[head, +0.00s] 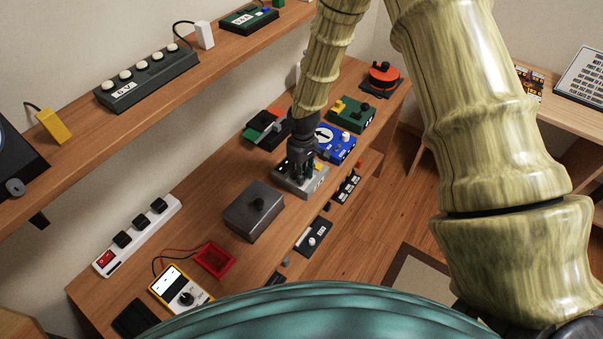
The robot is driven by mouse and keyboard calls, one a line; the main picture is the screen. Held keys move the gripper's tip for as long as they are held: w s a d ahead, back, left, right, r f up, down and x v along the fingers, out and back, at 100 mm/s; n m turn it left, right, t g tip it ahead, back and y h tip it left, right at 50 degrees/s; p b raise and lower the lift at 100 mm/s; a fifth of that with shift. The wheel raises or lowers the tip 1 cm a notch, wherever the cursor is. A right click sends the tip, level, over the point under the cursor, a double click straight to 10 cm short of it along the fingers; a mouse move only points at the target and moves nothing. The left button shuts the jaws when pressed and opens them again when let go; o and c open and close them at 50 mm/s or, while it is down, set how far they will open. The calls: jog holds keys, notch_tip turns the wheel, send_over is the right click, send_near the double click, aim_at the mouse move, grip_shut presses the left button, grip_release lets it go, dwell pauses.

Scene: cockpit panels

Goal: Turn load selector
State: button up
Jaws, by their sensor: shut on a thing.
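My gripper (301,168) points down over a light grey box (291,186) in the middle of the bench. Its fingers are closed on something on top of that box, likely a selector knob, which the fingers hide. I cannot read the box's labels, so I cannot confirm that it is the load selector. A small yellow part (319,167) shows on the box at the right of the fingers. The arm comes down from the top of the view.
A blue box (336,142), a green box (352,114) and a red round device (382,78) stand behind. A power strip (138,235) and a yellow multimeter (180,289) are at the left.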

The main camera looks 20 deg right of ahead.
jog(key=shift+n, duration=1.1)
jog(key=o, duration=1)
jog(key=r, duration=1.2)
jog(key=shift+w+d, duration=0.15)
jog(key=shift+d, duration=0.05)
